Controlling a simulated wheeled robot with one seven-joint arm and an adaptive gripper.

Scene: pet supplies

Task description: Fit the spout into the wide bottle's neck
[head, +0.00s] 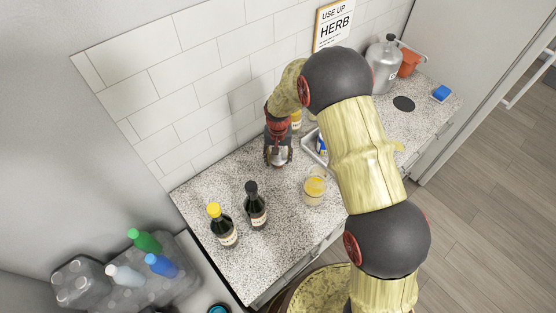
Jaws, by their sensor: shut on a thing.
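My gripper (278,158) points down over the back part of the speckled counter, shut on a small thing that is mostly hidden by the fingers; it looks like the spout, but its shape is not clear. Two dark bottles with pale labels stand upright at the front left of the counter. One bottle (224,232) has a yellow top, the other bottle (256,212) a black top. They look alike in width, so I cannot tell which is the wide bottle. My gripper is behind and to the right of both, apart from them.
A glass jar (314,190) with yellowish contents stands right of the bottles. A metal tray (309,147) is partly hidden by my arm. A tiled wall (205,85) bounds the back.

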